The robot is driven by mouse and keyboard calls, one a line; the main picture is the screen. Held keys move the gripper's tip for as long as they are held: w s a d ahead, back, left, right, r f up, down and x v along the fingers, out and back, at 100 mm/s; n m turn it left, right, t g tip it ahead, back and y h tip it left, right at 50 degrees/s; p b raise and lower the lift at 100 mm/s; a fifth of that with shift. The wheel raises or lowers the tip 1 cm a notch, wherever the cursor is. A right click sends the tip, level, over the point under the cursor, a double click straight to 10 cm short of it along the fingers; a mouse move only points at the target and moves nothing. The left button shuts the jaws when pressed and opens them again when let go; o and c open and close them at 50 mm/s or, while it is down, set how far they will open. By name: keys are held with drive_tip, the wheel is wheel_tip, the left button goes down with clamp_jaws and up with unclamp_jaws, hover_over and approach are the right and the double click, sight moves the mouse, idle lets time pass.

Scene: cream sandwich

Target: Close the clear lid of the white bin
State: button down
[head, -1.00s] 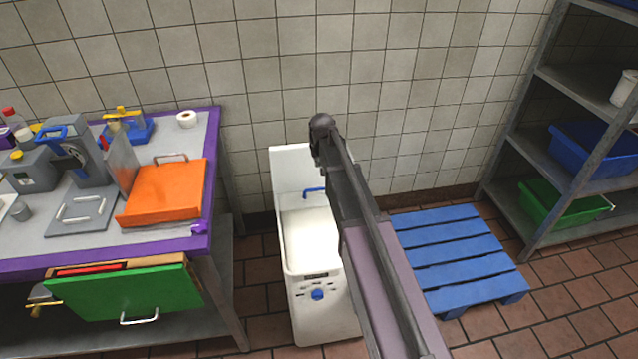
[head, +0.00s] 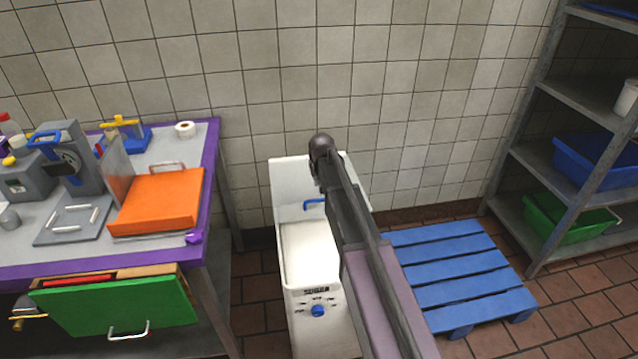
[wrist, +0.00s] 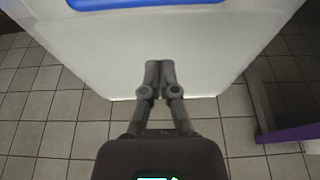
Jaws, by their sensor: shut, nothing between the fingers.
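The white bin (head: 307,297) stands on the floor to the right of the table, with a "SUGAR" label and a blue knob on its front. Its lid (head: 287,184) stands raised at the back, with a blue handle (head: 313,203) low on it. My arm crosses in front of the bin's right side and hides part of the lid. My gripper's fingers are hidden in the head view. In the wrist view my gripper (wrist: 160,65) is shut and empty, with its fingertips over a pale panel and a blue handle (wrist: 150,3) beyond; contact is unclear.
The purple-edged table (head: 212,150) with an orange-lidded box (head: 158,200) and a green-fronted drawer (head: 115,303) is close at left. A blue pallet (head: 455,265) lies right of the bin. A metal shelf (head: 580,80) stands at far right. The tiled wall is behind.

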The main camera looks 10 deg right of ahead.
sight(320, 204)
drive_tip(key=shift+b+x, duration=2.2)
drive_tip(key=shift+x, duration=0.45)
drive_tip(key=s, duration=0.1)
drive_tip(key=s+r+p, duration=0.1)
drive_tip(key=shift+s, duration=0.4)
drive_tip(key=shift+s+r, duration=0.15)
drive_tip(key=shift+s, duration=0.55)
drive_tip(key=shift+d, duration=0.1)
